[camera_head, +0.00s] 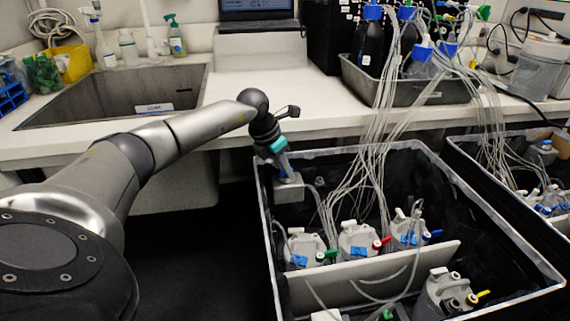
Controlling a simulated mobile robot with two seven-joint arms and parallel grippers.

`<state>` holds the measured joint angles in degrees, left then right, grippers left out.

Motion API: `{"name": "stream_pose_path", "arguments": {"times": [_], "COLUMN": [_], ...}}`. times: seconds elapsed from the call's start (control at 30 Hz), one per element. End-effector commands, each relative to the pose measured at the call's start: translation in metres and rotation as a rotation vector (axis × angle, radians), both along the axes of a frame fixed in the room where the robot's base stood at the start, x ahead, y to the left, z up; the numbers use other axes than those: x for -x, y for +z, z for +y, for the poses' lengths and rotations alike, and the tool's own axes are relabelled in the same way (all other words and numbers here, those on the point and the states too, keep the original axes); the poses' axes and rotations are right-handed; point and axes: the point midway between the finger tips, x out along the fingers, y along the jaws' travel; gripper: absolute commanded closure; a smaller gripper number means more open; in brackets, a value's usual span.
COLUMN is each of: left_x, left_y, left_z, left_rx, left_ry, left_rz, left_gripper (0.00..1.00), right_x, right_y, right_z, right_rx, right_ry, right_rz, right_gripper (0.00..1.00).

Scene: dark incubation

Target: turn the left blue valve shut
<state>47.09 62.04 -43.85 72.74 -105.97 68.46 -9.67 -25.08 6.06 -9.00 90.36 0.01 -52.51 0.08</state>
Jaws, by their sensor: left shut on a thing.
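My left gripper (279,152) reaches down over the near-left back corner of the black-lined crate (262,225). It is shut on a blue valve handle (284,165) on top of a grey-white canister (288,190) standing in that corner. The fingers hide part of the handle, so its exact angle is hard to tell. Another blue valve (436,234) sits on a canister (404,232) further right in the crate, apart from my gripper. My right gripper is not in view.
Canisters with a green valve (327,255), a red valve (381,242) and a yellow valve (480,296) stand in the crate. Many thin tubes (377,150) hang from bottles in a grey tray (447,92). A sink (115,95) lies behind my left arm.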

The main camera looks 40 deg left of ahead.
Motion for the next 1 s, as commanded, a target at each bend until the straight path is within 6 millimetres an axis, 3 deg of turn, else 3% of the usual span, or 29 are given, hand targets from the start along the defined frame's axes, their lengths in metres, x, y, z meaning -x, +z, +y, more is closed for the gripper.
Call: {"name": "stream_pose_path", "arguments": {"times": [0.5,1.0], "left_x": [-0.0022,-0.0022], "left_y": [0.0009,0.0011], "left_z": [0.0024,0.0030], "left_rx": [-0.001,-0.004], "left_ry": [-0.383,-0.485], "left_rz": [-0.004,-0.004], "left_gripper": [1.00,1.00], "right_x": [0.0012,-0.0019], "right_y": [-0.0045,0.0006], "right_z": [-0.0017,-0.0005], "right_rx": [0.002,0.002], "right_ry": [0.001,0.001], "right_rz": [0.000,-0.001], "right_gripper": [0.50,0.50]}}
